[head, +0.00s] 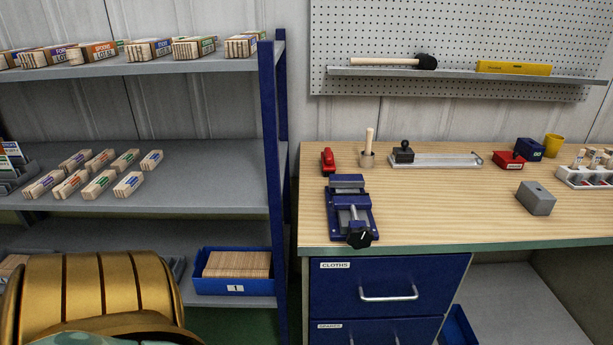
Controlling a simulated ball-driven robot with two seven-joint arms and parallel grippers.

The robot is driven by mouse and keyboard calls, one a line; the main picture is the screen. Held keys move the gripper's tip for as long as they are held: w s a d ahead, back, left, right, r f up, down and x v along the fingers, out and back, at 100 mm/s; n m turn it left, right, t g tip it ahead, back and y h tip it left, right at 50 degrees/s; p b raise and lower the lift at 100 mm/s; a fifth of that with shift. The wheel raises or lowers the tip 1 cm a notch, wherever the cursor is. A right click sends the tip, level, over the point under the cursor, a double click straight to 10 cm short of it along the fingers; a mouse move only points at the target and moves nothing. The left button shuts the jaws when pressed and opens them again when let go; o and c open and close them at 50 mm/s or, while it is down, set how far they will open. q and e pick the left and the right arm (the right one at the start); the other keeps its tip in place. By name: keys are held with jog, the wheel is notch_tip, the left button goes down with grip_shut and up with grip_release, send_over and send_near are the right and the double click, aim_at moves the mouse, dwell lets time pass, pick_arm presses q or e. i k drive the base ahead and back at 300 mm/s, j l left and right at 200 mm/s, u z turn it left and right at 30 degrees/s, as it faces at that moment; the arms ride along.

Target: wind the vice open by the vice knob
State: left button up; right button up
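The blue vice (348,204) sits on the wooden workbench (440,215) near its front left corner. Its black vice knob (360,238) faces the front edge of the bench, at the end of a metal screw. The jaws are at the back of the vice; how far they stand apart is hard to tell at this size. Neither of my grippers shows in the head view. A large gold part at the lower left appears to be mine, well away from the vice.
A red tool (328,161) stands close behind the vice. Blue drawers (388,284) are below. A shelf rack's blue post (270,150) rises left of the bench.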

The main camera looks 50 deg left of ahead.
aim_at(358, 239)
jog(key=i+l+u, duration=0.15)
jog(key=u, duration=0.35)
jog(key=i+l+u, duration=0.15)
jog(key=l+u, duration=0.15)
jog(key=u, duration=0.2)
jog(key=l+u, duration=0.3)
jog(key=u, duration=0.2)
jog(key=i, duration=0.05)
